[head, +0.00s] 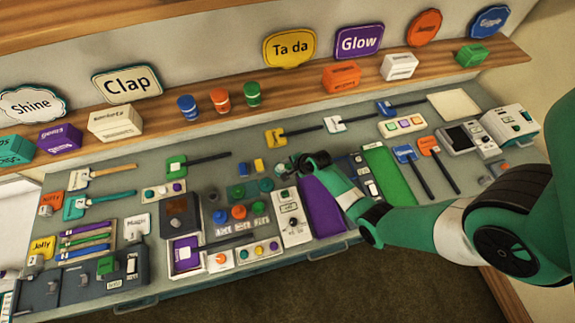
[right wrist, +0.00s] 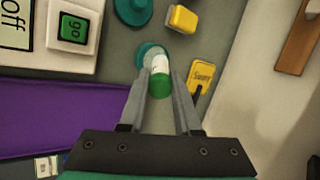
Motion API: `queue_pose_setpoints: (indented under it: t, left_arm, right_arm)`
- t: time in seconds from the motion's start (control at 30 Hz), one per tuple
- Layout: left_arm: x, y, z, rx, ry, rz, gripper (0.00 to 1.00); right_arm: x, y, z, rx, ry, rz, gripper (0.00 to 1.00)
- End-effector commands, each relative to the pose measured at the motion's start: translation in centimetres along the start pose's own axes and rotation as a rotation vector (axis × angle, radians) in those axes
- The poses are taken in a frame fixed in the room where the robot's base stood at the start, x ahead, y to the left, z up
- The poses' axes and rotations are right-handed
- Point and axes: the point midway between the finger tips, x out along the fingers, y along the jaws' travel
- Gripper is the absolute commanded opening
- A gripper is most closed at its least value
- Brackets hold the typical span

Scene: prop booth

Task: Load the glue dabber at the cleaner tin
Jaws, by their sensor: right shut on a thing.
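My right gripper (head: 291,170) reaches in from the right in the head view. Its fingers (right wrist: 161,75) are shut on a small white-and-green cylinder, which looks like the glue dabber (right wrist: 160,82). The white part faces away from the gripper and the green end is nearer. A round teal tin (right wrist: 148,52) lies just beyond the fingertips, partly behind the dabber. I cannot tell whether they touch, or whether this is the cleaner tin. A second teal round piece (right wrist: 132,9) is farther off; it also shows in the head view (head: 266,184). My left gripper is not visible.
A yellow block (right wrist: 183,18) and yellow tag (right wrist: 201,76) are close to the right gripper. A white panel with a green go button (right wrist: 73,29) and a purple panel (right wrist: 60,120) are beside it. Several knobs and brushes crowd the bench; a shelf (head: 180,100) runs behind.

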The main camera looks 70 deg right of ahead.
Motion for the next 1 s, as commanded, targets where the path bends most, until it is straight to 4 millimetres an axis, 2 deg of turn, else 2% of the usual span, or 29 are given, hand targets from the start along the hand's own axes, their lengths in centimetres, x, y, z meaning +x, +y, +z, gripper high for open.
queue_pose_setpoints:
  t: [0.03, 0.6, 1.0]
  left_arm:
    - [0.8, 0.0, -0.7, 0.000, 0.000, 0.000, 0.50]
    - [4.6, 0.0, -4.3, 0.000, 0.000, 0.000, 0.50]
    - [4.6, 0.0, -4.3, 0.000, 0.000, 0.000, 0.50]
  right_arm:
    - [-0.9, -0.7, 0.2, 0.000, 0.000, -0.002, 0.00]
    - [-5.2, -3.5, 0.9, 0.000, -0.001, -0.005, 0.00]
    - [-5.2, -3.5, 0.9, 0.000, -0.001, -0.005, 0.00]
